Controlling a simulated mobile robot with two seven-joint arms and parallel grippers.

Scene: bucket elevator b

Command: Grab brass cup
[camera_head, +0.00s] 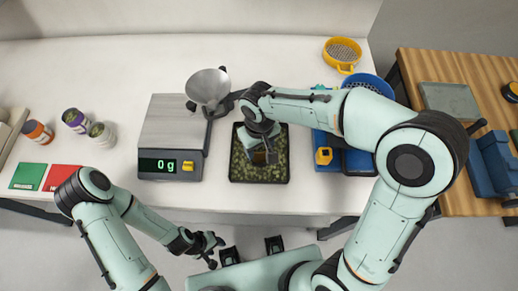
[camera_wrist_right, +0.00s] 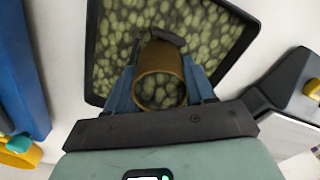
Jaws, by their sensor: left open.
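The brass cup (camera_wrist_right: 159,80) is in the right wrist view, its round mouth toward the camera and green pellets visible within its rim. It is over or in the black tray (camera_head: 235,170) of green pellets. My right gripper (camera_wrist_right: 160,85) has its blue fingers against both sides of the cup. In the head view my right gripper (camera_head: 262,150) is down at the tray and largely hides the cup. The tray also shows in the right wrist view (camera_wrist_right: 240,42). My left gripper (camera_head: 216,246) is open and empty, in front of the table's front edge.
A scale (camera_head: 170,140) reading 0 g stands left of the tray, with a metal funnel (camera_head: 208,87) by its right side. Blue containers (camera_head: 328,140) stand right of the tray. Several jars (camera_head: 75,121) and green and red cards (camera_head: 28,176) are at the left. A yellow sieve (camera_head: 342,52) is at the back.

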